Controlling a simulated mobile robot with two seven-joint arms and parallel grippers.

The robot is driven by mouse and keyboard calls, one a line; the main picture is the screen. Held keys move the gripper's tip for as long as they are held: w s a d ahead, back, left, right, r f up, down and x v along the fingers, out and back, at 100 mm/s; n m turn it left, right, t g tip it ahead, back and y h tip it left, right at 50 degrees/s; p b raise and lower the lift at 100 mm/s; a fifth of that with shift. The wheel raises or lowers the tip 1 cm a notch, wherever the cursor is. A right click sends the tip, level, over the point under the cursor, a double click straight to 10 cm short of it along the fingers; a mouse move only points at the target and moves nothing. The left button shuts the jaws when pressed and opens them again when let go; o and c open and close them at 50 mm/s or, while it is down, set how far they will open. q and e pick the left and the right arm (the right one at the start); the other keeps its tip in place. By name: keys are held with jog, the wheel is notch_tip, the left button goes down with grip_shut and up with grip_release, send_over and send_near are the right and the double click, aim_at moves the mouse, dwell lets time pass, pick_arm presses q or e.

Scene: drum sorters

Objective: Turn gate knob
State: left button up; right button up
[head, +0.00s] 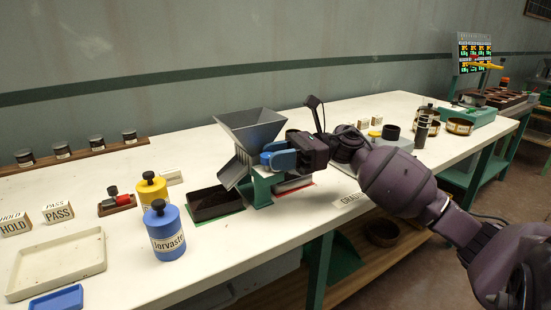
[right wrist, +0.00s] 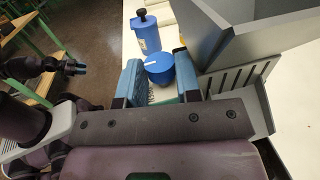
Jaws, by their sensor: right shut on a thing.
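The blue gate knob (right wrist: 160,68) sits between the two blue fingers of my right gripper (right wrist: 158,77) in the right wrist view. My right gripper (head: 279,158) is shut on it at the side of the grey hopper sorter (head: 250,130) in the head view, and its fingers hide most of the knob. The sorter has a funnel on top, a slanted chute and a green stand. In the right wrist view, a dark arm end with a bluish tip (right wrist: 76,67), seemingly my left gripper, is at the left, apart from the sorter; its jaws are too small to read.
A dark tray (head: 214,203) stands below the chute. A blue canister (head: 166,231) and a yellow one (head: 151,190) stand left of it. A cream tray (head: 57,263) and PASS and HOLD blocks lie farther left. A grey box (head: 392,138) stands right of the sorter.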

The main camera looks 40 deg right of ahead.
jog(key=shift+r, duration=0.1)
dwell(0.3)
jog(key=o, duration=0.9)
